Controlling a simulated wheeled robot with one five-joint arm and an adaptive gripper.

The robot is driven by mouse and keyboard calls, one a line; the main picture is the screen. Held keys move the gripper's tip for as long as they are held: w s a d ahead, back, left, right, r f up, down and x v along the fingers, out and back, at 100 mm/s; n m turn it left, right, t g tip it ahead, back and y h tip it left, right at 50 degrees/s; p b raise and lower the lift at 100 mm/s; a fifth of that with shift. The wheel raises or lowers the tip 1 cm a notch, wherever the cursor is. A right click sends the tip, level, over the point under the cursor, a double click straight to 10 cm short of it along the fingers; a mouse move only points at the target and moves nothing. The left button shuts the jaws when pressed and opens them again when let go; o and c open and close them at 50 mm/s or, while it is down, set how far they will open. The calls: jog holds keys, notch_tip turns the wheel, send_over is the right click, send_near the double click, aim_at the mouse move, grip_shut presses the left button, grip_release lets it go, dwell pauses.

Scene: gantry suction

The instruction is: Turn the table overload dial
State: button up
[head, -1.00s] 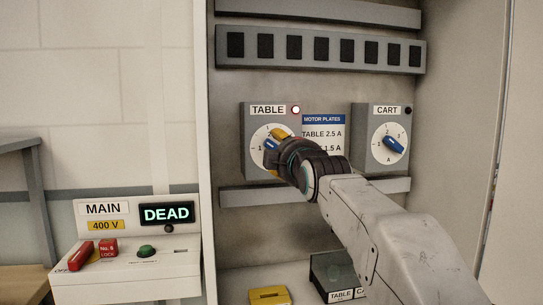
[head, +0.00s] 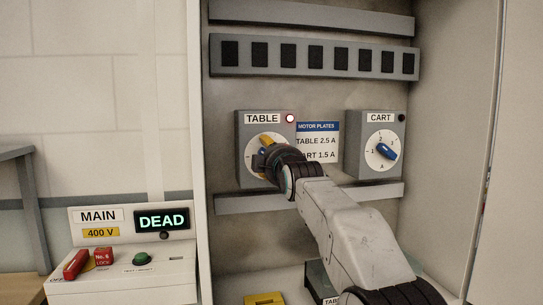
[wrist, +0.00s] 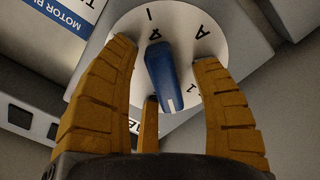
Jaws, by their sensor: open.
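The table overload dial (head: 250,152) is a white round scale on a grey box marked TABLE, left of the centre of the cabinet. Its blue knob (wrist: 162,75) shows in the wrist view, with a white mark at one end. My gripper (wrist: 166,54) is open, its yellow-brown fingers on both sides of the knob and a third finger beneath it in the picture. I see gaps between the side fingers and the knob. In the head view my gripper (head: 262,151) is in front of the dial and hides most of the knob.
A matching CART dial (head: 383,150) with a blue knob is at right. The motor plate label (head: 318,127) between the boxes reads TABLE 2.5 A. A MAIN box (head: 125,270) at lower left shows DEAD and carries a red lock (head: 103,258). A yellow block (head: 265,299) is below.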

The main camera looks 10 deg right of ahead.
grip_shut()
dwell(0.5)
jog(key=shift+m, duration=0.4)
jog(key=m, duration=0.2)
jog(key=shift+f+m, duration=0.1)
jog(key=shift+m, duration=0.3)
jog(key=m, duration=0.3)
jog(key=shift+d+f+m, duration=0.1)
jog(key=shift+m, duration=0.3)
jog(key=m, duration=0.6)
jog(key=shift+f+m, duration=0.2)
jog(key=shift+m, duration=0.2)
